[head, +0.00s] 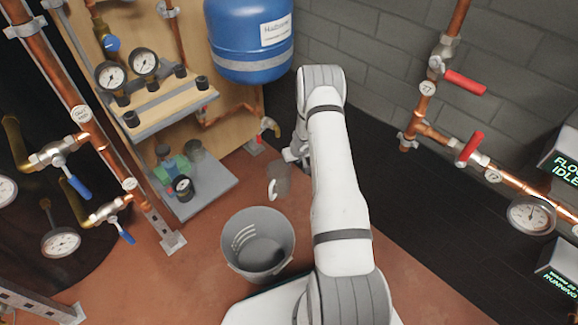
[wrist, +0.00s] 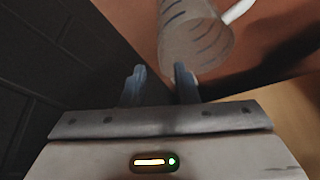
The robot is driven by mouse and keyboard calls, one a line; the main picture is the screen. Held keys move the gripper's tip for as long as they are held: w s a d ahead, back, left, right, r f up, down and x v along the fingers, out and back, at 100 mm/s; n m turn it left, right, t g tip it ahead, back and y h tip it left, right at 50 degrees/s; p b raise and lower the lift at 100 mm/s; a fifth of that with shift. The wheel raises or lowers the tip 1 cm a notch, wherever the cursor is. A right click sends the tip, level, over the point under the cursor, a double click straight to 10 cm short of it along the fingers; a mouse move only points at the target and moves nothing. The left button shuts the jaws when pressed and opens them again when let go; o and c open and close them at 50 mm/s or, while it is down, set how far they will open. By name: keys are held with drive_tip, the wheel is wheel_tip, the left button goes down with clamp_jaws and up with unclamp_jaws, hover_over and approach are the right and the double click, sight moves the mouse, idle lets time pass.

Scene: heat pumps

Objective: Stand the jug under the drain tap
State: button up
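The jug (head: 281,178) is translucent grey with a white handle and stands on the reddish floor near the middle of the head view. In the wrist view the jug (wrist: 195,42) shows dark graduation marks, with its handle at the upper right. The drain tap (head: 268,128), with a brass body and red parts, is at the board's lower right, above and behind the jug. My gripper (head: 291,154) is just beside the jug, partly hidden by my arm. In the wrist view its fingers (wrist: 160,80) are apart with nothing between them; the jug lies beyond their tips.
A grey bucket (head: 234,243) stands on the floor in front of the jug. A grey shelf (head: 209,193) with small bottles and a gauge is to the left. A blue tank (head: 237,55) hangs above. A dark wall base is right of my arm.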

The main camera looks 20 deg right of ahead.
drive_tip(key=s+a+r+y, duration=0.1)
drive_tip(key=s+a+r, duration=0.25)
drive_tip(key=r, duration=0.65)
drive_tip(key=s+a+r+n+y, duration=0.1)
drive_tip(key=s+a+r, duration=0.3)
drive_tip(key=r, duration=0.6)
drive_tip(key=s+a+r+y, duration=0.1)
drive_tip(key=s+a+r, duration=0.1)
drive_tip(key=a+r, duration=0.6)
drive_tip(key=s+r+g+h, duration=0.1)
drive_tip(key=s+r, duration=0.4)
drive_tip(key=s, duration=0.4)
drive_tip(key=s+a+r+g+h, duration=0.1)
drive_tip(key=s+r, duration=0.3)
drive_tip(key=s, duration=0.5)
drive_tip(key=s+a+r+m+g+h, duration=0.1)
drive_tip(key=s+r, duration=0.4)
drive_tip(key=s, duration=0.4)
drive_tip(key=shift+s+r, duration=0.15)
drive_tip(key=shift+r, duration=0.2)
wheel_tip(320, 180, up, 38)
drive_tip(key=t+p, duration=0.1)
drive_tip(key=p, duration=3.3)
drive_tip(key=shift+f+p, duration=0.2)
drive_tip(key=shift+p, duration=0.15)
